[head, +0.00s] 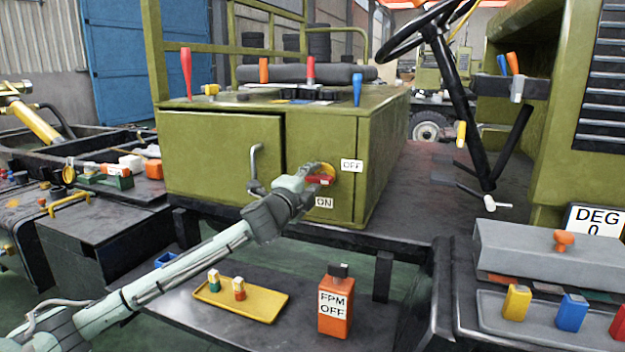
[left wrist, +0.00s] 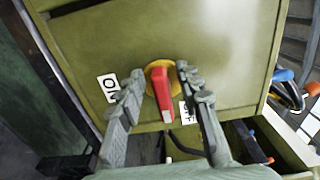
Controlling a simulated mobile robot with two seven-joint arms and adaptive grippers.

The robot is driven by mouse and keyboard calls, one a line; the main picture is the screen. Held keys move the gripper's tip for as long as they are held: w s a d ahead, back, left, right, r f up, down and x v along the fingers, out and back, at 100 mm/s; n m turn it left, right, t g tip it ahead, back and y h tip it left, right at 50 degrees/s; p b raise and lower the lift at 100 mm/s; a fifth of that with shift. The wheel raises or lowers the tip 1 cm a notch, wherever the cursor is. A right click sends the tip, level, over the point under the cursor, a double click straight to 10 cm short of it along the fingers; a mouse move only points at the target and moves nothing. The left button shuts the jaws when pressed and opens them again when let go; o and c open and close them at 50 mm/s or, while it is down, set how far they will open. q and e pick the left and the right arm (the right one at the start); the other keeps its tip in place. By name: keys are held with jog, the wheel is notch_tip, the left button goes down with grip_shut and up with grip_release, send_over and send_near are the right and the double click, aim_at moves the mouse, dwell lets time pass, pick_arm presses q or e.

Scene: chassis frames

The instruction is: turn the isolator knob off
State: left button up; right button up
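The isolator knob (head: 321,180) is a red handle on a yellow disc, on the green cabinet front. The ON label (head: 324,203) is below it and the OFF label (head: 352,166) is at its upper right. My left gripper (head: 309,180) is at the knob and partly covers it. In the left wrist view, the knob (left wrist: 162,92) lies between the open fingers (left wrist: 160,78), one on each side; I cannot tell whether either touches it. There the handle points down, nearer the partly hidden OFF label (left wrist: 188,112) than the ON label (left wrist: 108,87). My right gripper is not in view.
A door handle (head: 256,170) sticks out left of the knob. Levers stand on the cabinet top. Below are a yellow tray (head: 262,306) and an orange block (head: 336,318) marked FPM OFF. A steering column (head: 462,100) stands to the right.

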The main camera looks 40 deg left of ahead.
pick_arm(q)
jog(key=shift+s, duration=0.1)
jog(key=v, duration=1.1)
jog(key=shift+s+d, duration=0.2)
jog(key=shift+s, duration=0.2)
